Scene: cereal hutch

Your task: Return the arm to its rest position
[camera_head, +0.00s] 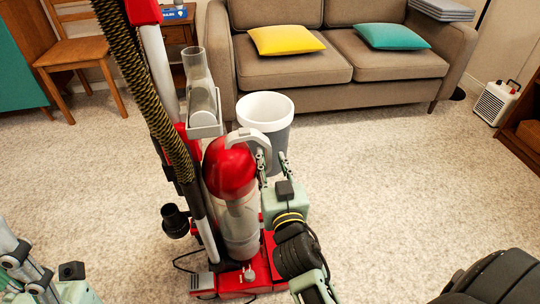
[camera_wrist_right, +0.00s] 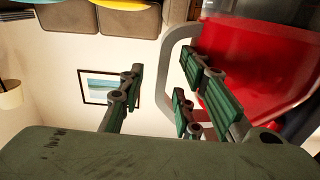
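My right gripper (camera_head: 272,163) is open beside the red and grey vacuum cleaner (camera_head: 230,168), at the height of its pale curved handle (camera_head: 248,136). In the right wrist view the green fingers (camera_wrist_right: 160,95) are spread apart. The grey handle (camera_wrist_right: 167,75) of the red canister (camera_wrist_right: 260,60) runs close to the right-hand fingers; I cannot tell whether they touch it. Nothing is visibly clamped. The vacuum stands upright.
A white and grey bin (camera_head: 266,112) stands just behind the right gripper. A brown sofa (camera_head: 335,70) with yellow and teal cushions is at the back. A wooden chair (camera_head: 75,50) is at the left. Carpet (camera_head: 400,165) to the right of the vacuum is open.

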